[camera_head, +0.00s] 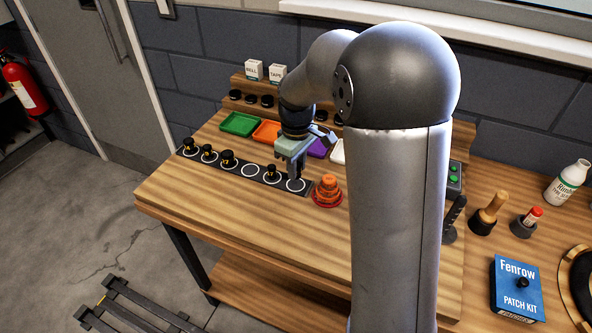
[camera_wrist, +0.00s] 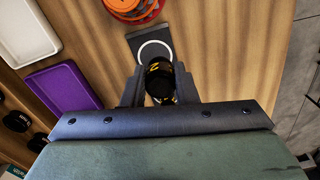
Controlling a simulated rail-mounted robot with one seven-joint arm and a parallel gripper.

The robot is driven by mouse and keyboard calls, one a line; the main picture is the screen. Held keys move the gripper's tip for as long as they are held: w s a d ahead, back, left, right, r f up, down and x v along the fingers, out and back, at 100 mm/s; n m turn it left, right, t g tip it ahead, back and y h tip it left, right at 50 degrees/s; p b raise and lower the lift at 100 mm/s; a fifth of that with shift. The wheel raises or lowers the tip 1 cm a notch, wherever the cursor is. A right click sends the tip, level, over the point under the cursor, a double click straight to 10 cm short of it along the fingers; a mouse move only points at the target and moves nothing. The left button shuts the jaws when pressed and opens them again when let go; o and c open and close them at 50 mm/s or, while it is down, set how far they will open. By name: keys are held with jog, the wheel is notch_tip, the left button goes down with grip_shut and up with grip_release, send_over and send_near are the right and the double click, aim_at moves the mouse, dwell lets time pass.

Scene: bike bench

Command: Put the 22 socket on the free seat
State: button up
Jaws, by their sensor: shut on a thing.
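My gripper (camera_head: 296,172) is shut on a black socket with yellow marking (camera_wrist: 160,76); the number is not clearly legible. In the wrist view the gripper (camera_wrist: 159,90) holds it between both fingers, beside and partly over a white ring seat at the strip's end (camera_wrist: 153,51). In the head view the dark seat strip (camera_head: 216,164) bears several black sockets. An empty ring seat (camera_head: 250,170) lies between two standing sockets, and another ring (camera_head: 295,185) lies at the right end below my gripper. I cannot tell the gap under the held socket.
A stack of orange rings on a red dish (camera_head: 327,192) stands just right of the strip. Green (camera_head: 239,124), orange (camera_head: 268,132), purple (camera_head: 319,147) and white trays line up behind it. A mallet (camera_head: 490,210) and a blue patch kit (camera_head: 518,287) are at the right.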

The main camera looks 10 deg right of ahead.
jog(key=shift+w+d+f, duration=0.1)
jog(key=shift+w+f, duration=0.25)
jog(key=shift+f, duration=0.05)
jog(key=shift+w+f, duration=0.15)
jog(key=shift+f, duration=1.55)
jog(key=shift+f, duration=0.15)
jog(key=o, duration=1)
